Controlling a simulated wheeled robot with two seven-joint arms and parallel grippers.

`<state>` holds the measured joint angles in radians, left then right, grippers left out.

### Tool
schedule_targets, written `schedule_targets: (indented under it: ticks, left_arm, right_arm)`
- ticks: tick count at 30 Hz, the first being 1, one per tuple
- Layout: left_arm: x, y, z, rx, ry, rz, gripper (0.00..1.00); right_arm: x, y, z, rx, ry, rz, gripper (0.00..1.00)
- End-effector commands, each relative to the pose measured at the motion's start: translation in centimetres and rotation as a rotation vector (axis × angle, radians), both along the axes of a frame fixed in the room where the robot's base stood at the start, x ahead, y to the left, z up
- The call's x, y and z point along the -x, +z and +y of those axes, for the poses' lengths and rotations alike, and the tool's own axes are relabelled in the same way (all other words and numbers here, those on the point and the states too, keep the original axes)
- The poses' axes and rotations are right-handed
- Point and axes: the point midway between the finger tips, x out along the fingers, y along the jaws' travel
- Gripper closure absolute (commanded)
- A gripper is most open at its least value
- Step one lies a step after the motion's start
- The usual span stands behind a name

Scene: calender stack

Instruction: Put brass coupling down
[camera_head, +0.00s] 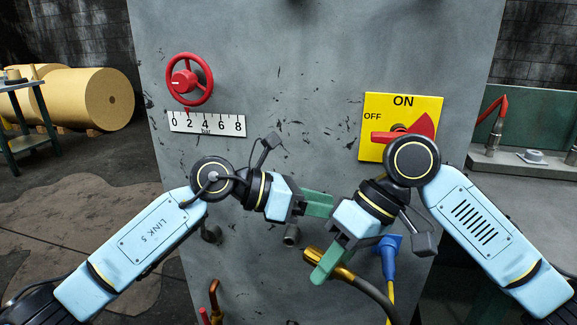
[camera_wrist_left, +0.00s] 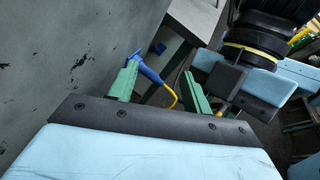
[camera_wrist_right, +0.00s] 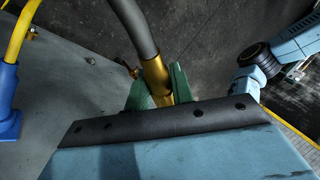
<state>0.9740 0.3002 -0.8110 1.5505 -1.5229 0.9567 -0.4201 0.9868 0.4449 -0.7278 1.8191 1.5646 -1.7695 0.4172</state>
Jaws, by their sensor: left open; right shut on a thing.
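The brass coupling (camera_head: 343,271) is on the end of a dark grey hose, low in front of the grey panel. My right gripper (camera_head: 327,266) is shut on it. In the right wrist view the brass coupling (camera_wrist_right: 156,80) sits between the green fingers (camera_wrist_right: 158,88), with the hose running up from it. My left gripper (camera_head: 318,203) is open and empty, in front of the panel, up and left of the coupling. Its two green fingers (camera_wrist_left: 160,88) stand apart in the left wrist view.
The grey panel (camera_head: 270,60) carries a red handwheel (camera_head: 207,88), a scale (camera_head: 208,123) and a yellow ON/OFF plate (camera_head: 374,100) with a red switch. A pipe stub (camera_head: 291,236) and a blue plug (camera_head: 389,250) with a yellow cable are close to the coupling. A bench (camera_head: 520,172) stands right.

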Motion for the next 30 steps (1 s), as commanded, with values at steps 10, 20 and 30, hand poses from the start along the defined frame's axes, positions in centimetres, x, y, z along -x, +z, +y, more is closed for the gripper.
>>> schedule_targets:
  ticks: [10, 20, 30]
  left_arm:
    - [1.1, 3.1, 1.5, -0.543, -0.495, -0.312, 0.51]
    - [3.3, 8.2, 5.4, -0.768, -0.935, -0.454, 0.51]
    - [4.3, 6.7, 5.5, -0.791, -1.005, -0.465, 0.51]
  right_arm:
    - [0.0, 0.0, 0.0, -0.001, -0.001, -0.001, 1.0]
    - [0.0, 0.0, 0.0, -0.001, -0.001, -0.001, 1.0]
    - [0.0, 0.0, 0.0, -0.001, -0.001, -0.001, 1.0]
